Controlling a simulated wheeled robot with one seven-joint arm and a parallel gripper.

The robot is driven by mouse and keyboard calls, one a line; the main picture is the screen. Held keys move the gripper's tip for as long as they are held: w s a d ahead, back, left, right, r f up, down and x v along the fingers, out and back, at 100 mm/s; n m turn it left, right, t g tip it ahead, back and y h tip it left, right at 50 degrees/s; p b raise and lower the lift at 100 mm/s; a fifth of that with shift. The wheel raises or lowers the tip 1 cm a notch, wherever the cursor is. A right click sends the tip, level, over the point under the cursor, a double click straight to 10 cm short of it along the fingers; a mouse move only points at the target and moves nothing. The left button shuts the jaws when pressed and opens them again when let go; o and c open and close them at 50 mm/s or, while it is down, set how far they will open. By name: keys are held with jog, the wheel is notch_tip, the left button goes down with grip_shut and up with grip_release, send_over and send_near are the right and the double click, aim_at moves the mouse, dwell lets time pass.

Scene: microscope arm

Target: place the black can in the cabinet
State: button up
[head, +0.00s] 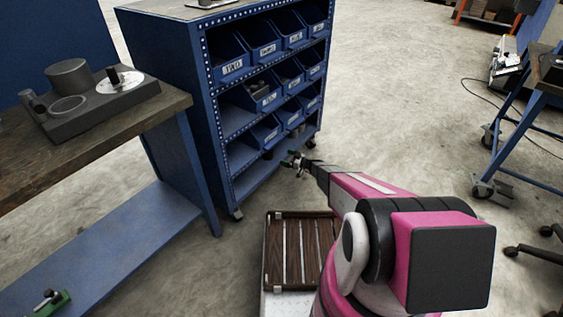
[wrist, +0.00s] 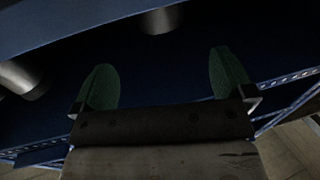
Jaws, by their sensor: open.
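The blue cabinet (head: 170,75) stands left of centre in the head view, with its open shelves facing right. My gripper (head: 297,160) is at the bottom shelf. One dark grey cylinder (wrist: 161,20) is beyond the gap at the top, apart from the fingers. Another cylinder (wrist: 22,80) is at the left edge. I cannot tell which is the task's can.
Labelled blue bins (head: 262,50) fill much of the upper shelves. A workbench (head: 110,120) with a dark fixture stands at the left. A slatted wooden tray (head: 286,262) is in front of the cabinet. Open floor (head: 410,110) lies to the right.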

jog(key=s+d+r+m+g+h, duration=0.1)
jog(key=s+r+m+g+h, duration=0.2)
jog(key=s+r, duration=0.7)
jog(key=s+d+r+m+g+h, duration=0.1)
jog(key=s+d+r+g+h, duration=0.2)
jog(key=s+r, duration=0.7)
jog(key=s+d+r+m+h, duration=0.4)
jog(key=s+d+r+h, duration=0.1)
jog(key=s, duration=0.5)
jog(key=s+d+r+m+g+h, duration=0.1)
jog(key=s+d+r+m+h, duration=0.4)
jog(key=s+d+r, duration=0.2)
notch_tip(320, 180, up, 3)
jog(key=s, duration=0.2)
jog(key=shift+s+g, duration=0.3)
jog(key=shift+s, duration=0.1)
